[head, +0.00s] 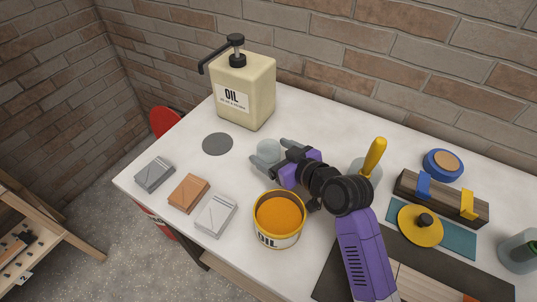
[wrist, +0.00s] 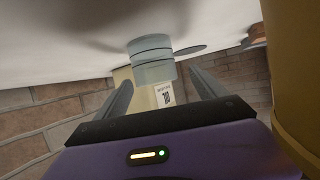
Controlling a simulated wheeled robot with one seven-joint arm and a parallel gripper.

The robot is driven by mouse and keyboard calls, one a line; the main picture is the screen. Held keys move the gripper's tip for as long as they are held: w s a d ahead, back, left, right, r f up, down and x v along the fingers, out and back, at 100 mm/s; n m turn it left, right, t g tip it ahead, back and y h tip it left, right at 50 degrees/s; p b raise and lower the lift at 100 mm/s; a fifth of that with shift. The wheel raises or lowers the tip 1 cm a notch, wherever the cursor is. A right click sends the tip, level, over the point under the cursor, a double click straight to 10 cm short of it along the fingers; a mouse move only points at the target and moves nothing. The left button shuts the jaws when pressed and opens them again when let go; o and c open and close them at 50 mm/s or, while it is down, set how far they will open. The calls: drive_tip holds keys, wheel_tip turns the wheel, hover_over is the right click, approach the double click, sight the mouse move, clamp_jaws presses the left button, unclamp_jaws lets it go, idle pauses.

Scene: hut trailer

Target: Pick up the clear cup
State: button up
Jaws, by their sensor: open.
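A small clear, bluish cup (head: 268,151) stands on the white tabletop, in front of the oil dispenser. It also shows in the wrist view (wrist: 152,58), where the picture is upside down. My gripper (head: 269,150) is low over the table, its fingers spread, one on each side of the cup. In the wrist view my gripper (wrist: 161,78) is open, with the cup ahead between the fingertips. I cannot tell whether either finger touches it.
An open tin of orange contents (head: 279,216) stands close beside my arm. The oil dispenser (head: 246,92) is behind the cup. A dark disc (head: 217,144) and several small boxes (head: 188,194) lie left. A yellow-handled tool (head: 375,158) stands behind my wrist.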

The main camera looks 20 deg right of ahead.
sight(263, 145)
drive_tip(key=shift+d+p+x, duration=0.15)
drive_tip(key=shift+p+x, duration=0.15)
drive_tip(key=shift+x, duration=1.15)
drive_tip(key=shift+d+p+x, duration=0.15)
drive_tip(key=shift+p+x, duration=0.1)
drive_tip(key=shift+x, duration=1.2)
drive_tip(key=c, duration=1.3)
drive_tip(key=shift+c, duration=1)
drive_tip(key=shift+r, duration=0.1)
